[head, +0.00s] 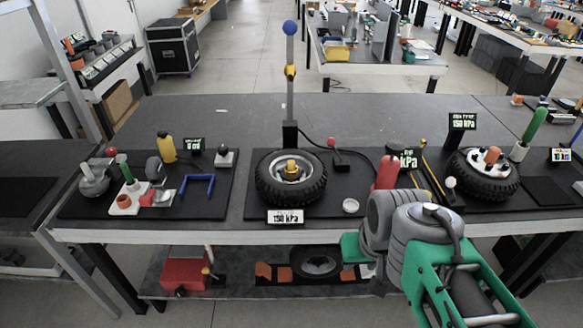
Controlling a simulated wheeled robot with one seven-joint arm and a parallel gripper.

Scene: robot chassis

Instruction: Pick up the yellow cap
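A yellow cap-like piece (291,167) sits in the middle of the hub of a black tyred wheel (262,185), which lies flat on the workbench near the picture's centre. A yellow collar (290,72) also shows on the grey upright pole behind this wheel. I cannot tell for certain which of these is the yellow cap. My green and grey arm comes in at the lower right, in front of the bench edge and right of the wheel. No gripper fingers show, and nothing touches either yellow piece.
A second wheel (484,172) lies further right. A yellow bottle (166,148) and a blue bracket (197,184) are at left.

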